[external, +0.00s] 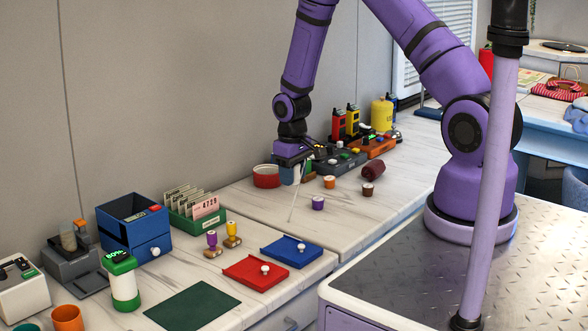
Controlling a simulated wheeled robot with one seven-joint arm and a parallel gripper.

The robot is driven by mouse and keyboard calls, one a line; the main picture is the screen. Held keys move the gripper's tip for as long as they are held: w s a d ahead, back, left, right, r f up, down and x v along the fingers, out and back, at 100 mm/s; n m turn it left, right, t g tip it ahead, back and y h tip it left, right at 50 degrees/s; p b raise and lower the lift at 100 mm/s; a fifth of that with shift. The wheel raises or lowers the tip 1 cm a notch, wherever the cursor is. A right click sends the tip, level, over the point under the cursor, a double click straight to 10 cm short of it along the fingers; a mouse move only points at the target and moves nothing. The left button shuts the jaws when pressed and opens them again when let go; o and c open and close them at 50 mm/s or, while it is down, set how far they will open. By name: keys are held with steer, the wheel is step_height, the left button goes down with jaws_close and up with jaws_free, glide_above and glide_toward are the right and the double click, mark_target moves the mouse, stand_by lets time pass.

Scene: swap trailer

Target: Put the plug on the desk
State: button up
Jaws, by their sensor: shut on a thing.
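My gripper (292,158) is low over the desk (240,190), in the back middle of the external view. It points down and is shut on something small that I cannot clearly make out. A blue and white cup-like thing (288,175) shows just below it. A thin pale strip (293,205) runs down from there toward the desk surface. No plug can be named with certainty. Small capped pieces stand to the right: a purple one (318,203), an orange one (330,182) and a dark red one (368,190).
A red bowl (266,176) is left of my gripper. A dark console (338,160) and an orange unit (374,147) stand behind right. A dark red cylinder (374,171) lies nearby. Blue (291,250) and red (256,271) trays lie in front. Bare desk shows between them and my gripper.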

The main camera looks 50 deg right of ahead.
steer(key=w+a+r, duration=0.1)
steer(key=a+r, duration=0.1)
steer(key=a, duration=0.6)
steer(key=n, duration=0.6)
glide_above(199, 315)
step_height(199, 315, down, 5)
steer(key=shift+a+f, duration=0.1)
steer(key=shift+f, duration=3.25)
steer(key=shift+f, duration=0.4)
steer(key=o, duration=1.1)
